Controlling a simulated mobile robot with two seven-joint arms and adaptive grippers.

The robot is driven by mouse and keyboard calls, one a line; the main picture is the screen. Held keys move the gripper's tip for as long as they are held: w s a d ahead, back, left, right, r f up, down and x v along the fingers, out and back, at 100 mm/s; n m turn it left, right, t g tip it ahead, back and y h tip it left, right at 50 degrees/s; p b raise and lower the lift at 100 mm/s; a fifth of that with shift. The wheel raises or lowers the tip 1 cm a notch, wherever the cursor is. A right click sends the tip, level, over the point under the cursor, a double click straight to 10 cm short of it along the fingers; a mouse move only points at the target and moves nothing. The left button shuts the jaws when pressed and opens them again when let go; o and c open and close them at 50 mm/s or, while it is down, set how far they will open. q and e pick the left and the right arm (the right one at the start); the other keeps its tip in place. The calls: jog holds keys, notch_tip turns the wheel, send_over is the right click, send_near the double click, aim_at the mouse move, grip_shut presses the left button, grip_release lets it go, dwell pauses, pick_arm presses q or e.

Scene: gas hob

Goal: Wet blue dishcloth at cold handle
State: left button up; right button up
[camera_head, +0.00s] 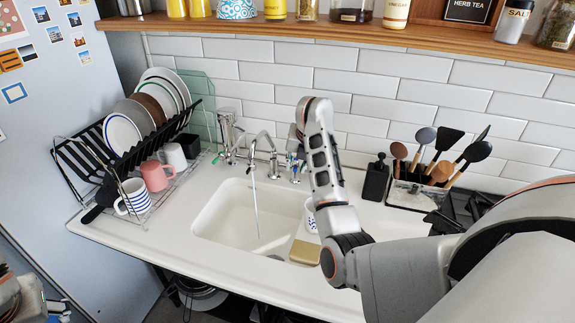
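The chrome tap (262,143) stands behind the white sink (208,222), and a thin stream of water (256,207) falls from its spout into the basin. A small tap handle (295,170) stands to the right of the spout. My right arm reaches over the counter, and my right gripper (296,150) is close by this handle. The arm hides most of the gripper, so I cannot tell whether it touches the handle. I see no blue dishcloth. Part of my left arm shows at the lower left corner; its gripper's fingers are not clear.
A dish rack (110,165) with plates and mugs stands left of the sink. A utensil holder (408,195) stands at the right. A shelf (335,31) runs above.

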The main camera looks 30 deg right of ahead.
jog(key=v, duration=1.2)
dwell(0.3)
